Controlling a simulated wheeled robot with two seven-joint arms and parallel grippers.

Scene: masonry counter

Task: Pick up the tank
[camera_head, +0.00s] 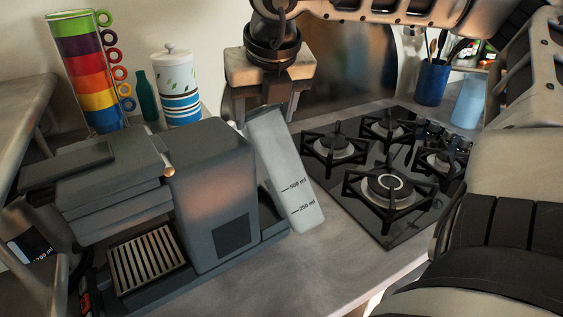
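The tank (286,178) is a pale, translucent container with 250 ml and 500 ml marks. It stands tilted at the right end of the dark grey coffee machine (212,190), its top leaning left and its lower end out to the right. My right gripper (267,108) reaches down from above with its fingers on either side of the tank's top and looks shut on it. The fingers partly hide the top edge. I cannot tell whether the tank's lower end touches the machine or counter.
A black gas hob (398,213) lies right of the tank. Behind the machine stand stacked coloured cups (85,75), a green bottle (147,97) and a white lidded canister (178,90). A blue utensil pot (431,83) stands at the back right. The counter front (300,270) is clear.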

